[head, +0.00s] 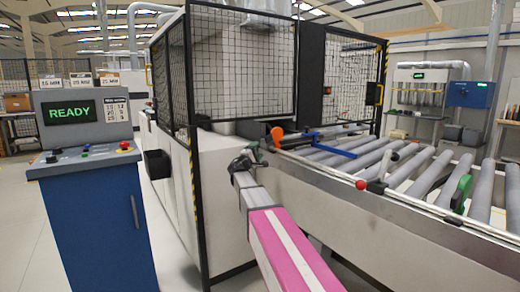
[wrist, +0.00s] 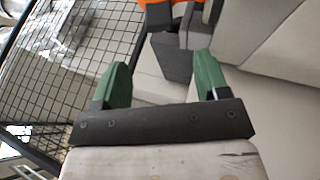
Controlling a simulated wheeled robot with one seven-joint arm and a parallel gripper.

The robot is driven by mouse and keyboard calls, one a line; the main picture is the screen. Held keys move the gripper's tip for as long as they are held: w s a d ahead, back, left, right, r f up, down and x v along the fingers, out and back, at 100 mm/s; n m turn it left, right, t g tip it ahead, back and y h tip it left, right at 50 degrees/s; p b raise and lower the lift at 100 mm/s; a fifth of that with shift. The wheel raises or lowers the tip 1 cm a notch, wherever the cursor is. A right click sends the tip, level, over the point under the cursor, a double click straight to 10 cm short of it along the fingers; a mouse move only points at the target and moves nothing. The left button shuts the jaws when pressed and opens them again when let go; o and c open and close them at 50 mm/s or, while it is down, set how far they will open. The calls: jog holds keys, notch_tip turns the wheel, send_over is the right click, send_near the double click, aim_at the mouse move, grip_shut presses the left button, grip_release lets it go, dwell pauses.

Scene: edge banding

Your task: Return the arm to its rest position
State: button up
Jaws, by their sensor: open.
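My arm reaches forward from the bottom of the head view, with a pink and white link and grey wrist. My gripper (head: 247,159) is at its far end, beside the near corner of the caged machine (head: 225,150) and the roller conveyor's end. In the wrist view the gripper (wrist: 161,72) shows two green fingers spread wide on a dark bar, with nothing held between them. An orange handle (head: 277,133) stands just beyond the gripper. In the wrist view an orange part (wrist: 165,14) with a dark block is past the fingertips, apart from them.
A mesh guard (head: 240,60) with black posts rises close to the left of my arm. The roller conveyor (head: 400,180) carries a blue bar (head: 335,150), a red ball knob (head: 361,185) and a green part (head: 462,190). A blue console (head: 95,210) reading READY stands left, with open floor between.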

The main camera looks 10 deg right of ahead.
jog(key=s+d+f+m+g+y, duration=0.1)
jog(key=s+f+m+g+y, duration=0.3)
jog(key=s+f, duration=0.75)
jog(key=s+d+f+m+g+y, duration=0.1)
jog(key=s+d+f+m+g, duration=0.15)
jog(key=s+f+g, duration=0.8)
jog(key=s+a+f+m+y, duration=0.2)
jog(key=s+a+f+y, duration=0.3)
jog(key=s+f, duration=0.4)
jog(key=s+a+f+m+y, duration=0.2)
jog(key=s+a+f+y, duration=0.3)
jog(key=s+a+f, duration=0.2)
jog(key=s+f, duration=0.2)
jog(key=s, duration=0.1)
jog(key=shift+g+y, duration=0.3)
jog(key=shift+g, duration=0.05)
